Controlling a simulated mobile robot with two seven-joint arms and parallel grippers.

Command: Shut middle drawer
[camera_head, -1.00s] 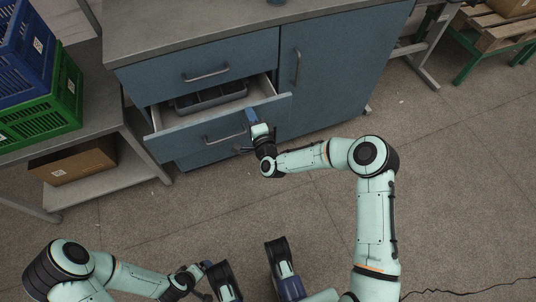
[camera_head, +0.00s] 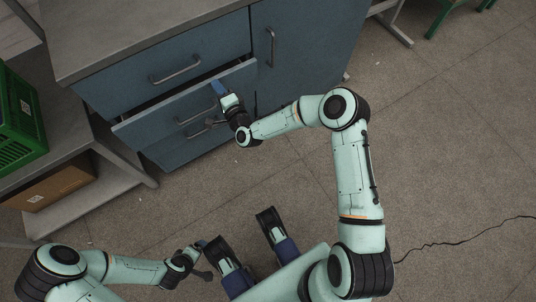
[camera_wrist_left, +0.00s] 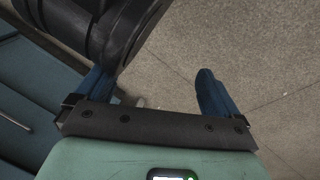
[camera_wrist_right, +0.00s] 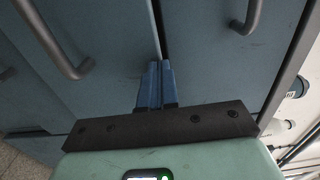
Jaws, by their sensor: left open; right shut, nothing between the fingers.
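The middle drawer (camera_head: 160,120) is a blue front with a grey bar handle (camera_head: 195,117), between the top drawer and the bottom drawer. It stands slightly out from the cabinet, with a narrow dark gap along its top edge. My right gripper (camera_head: 218,88) is shut and empty, its blue fingertips at the upper right part of this front; contact seems likely. In the right wrist view the shut fingers (camera_wrist_right: 157,84) are against or close to the blue panels. My left gripper (camera_head: 200,244) is away from the cabinet, low in the head view. Its fingers (camera_wrist_left: 152,92) are apart and empty.
The top drawer (camera_head: 160,75) looks closed, and the cabinet door (camera_head: 305,50) is right of the drawers. A green crate (camera_head: 22,115) and a cardboard box (camera_head: 48,186) sit on a shelf unit at left. Open floor (camera_head: 440,150) lies to the right.

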